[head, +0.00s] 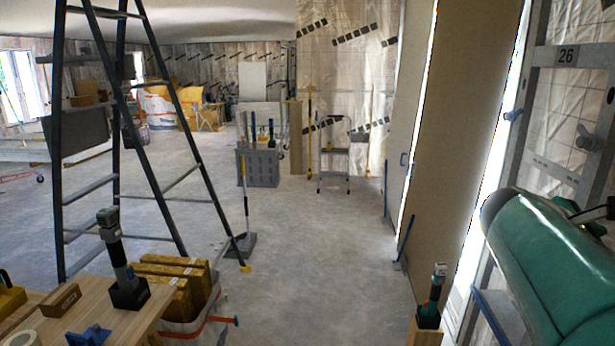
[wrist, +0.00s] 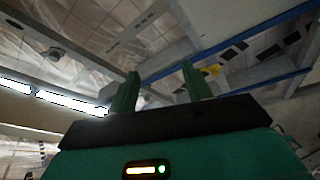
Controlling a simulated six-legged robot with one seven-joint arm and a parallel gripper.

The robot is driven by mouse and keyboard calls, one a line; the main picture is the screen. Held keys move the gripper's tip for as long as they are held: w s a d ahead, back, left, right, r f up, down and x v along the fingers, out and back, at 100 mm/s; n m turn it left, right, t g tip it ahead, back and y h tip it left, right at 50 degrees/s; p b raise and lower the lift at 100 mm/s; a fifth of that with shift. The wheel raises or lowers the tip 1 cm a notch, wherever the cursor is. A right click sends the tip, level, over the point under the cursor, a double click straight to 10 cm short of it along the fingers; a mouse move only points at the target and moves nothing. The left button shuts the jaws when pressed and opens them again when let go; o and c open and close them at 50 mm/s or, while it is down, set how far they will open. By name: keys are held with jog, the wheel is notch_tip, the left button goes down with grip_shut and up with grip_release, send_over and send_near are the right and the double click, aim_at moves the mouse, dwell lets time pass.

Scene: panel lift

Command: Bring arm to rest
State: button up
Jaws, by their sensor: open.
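My arm shows as a large green link at the right edge of the head view, close to the panel lift frame (head: 570,55) marked 26. My gripper (wrist: 158,88) shows in the wrist view, with two green fingers standing apart and nothing between them. Behind the fingers are grey and blue bars and a wall covered in clear sheeting. The fingers are not clearly visible in the head view.
A wooden bench (head: 50,315) with tools is at the lower left. A black stepladder (head: 178,110) stands behind it. Tall panels (head: 465,120) stand on the right. A grey crate (head: 258,167) is further back. The middle floor (head: 320,250) is clear.

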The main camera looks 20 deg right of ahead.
jog(key=w+a+f+m+t+y, duration=0.35)
jog(key=a+f, duration=0.25)
jog(key=a, duration=0.4)
jog(key=w+a+f+m+t+y, duration=0.2)
jog(key=w+a+f+t+y, duration=0.15)
jog(key=a+f, duration=0.45)
jog(key=a+f+m+y, duration=0.2)
jog(key=a+y, duration=0.1)
jog(key=a, duration=0.8)
jog(key=s+a+f+m+t+y, duration=0.1)
jog(key=a+f+m+y, duration=0.1)
jog(key=a, duration=0.9)
jog(key=shift+s+a+f+m+y, duration=0.15)
jog(key=shift+a+f+m+y, duration=0.15)
jog(key=shift+m+y, duration=0.5)
jog(key=shift+n, duration=0.25)
jog(key=shift+c, duration=1.4)
jog(key=shift+d, duration=0.1)
jog(key=shift+d, duration=0.2)
